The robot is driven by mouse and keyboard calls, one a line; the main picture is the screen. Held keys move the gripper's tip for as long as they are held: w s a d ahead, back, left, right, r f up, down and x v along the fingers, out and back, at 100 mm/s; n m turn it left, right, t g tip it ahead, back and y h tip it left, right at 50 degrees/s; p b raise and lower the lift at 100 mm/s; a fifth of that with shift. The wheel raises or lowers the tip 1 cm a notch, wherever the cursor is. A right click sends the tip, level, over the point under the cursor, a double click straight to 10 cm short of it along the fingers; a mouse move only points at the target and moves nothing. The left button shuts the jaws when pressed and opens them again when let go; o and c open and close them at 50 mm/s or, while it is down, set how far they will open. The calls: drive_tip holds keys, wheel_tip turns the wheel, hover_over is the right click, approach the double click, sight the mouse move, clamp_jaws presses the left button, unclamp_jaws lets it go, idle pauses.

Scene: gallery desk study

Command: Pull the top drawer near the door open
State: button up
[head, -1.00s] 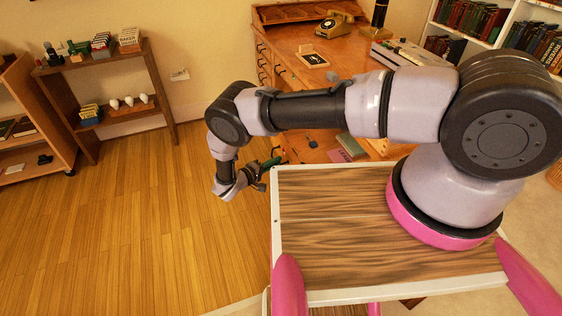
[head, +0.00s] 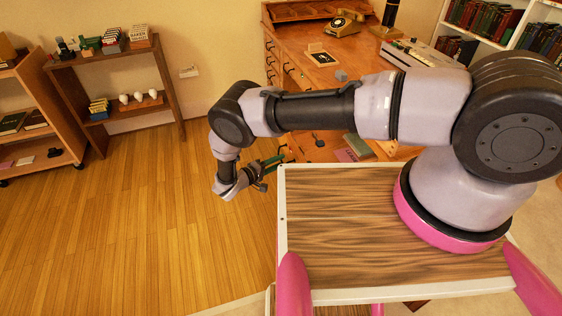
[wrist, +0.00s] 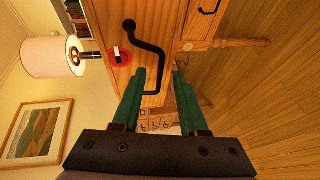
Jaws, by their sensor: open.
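The wooden desk (head: 300,62) stands ahead, with dark drawer pulls on its left side. In the wrist view a drawer front (wrist: 168,18) in pale wood fills the upper middle. A bent dark handle (wrist: 150,42) stands out from it, with its lower end showing between my fingertips. My gripper (wrist: 160,72) has two green fingers, open and apart. In the head view my gripper (head: 274,161) is low beside the desk's near left end. I cannot tell whether the fingers touch the handle, nor whether this drawer stands slightly out.
A second dark handle (wrist: 209,9) is on a neighbouring front. A red round object (wrist: 118,57) and a lamp (wrist: 45,58) also show in the wrist view. A low shelf (head: 118,57) stands by the left wall. The wooden floor (head: 130,220) to the left is clear.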

drive_tip(key=v, duration=0.8)
drive_tip(key=shift+s+a, duration=0.25)
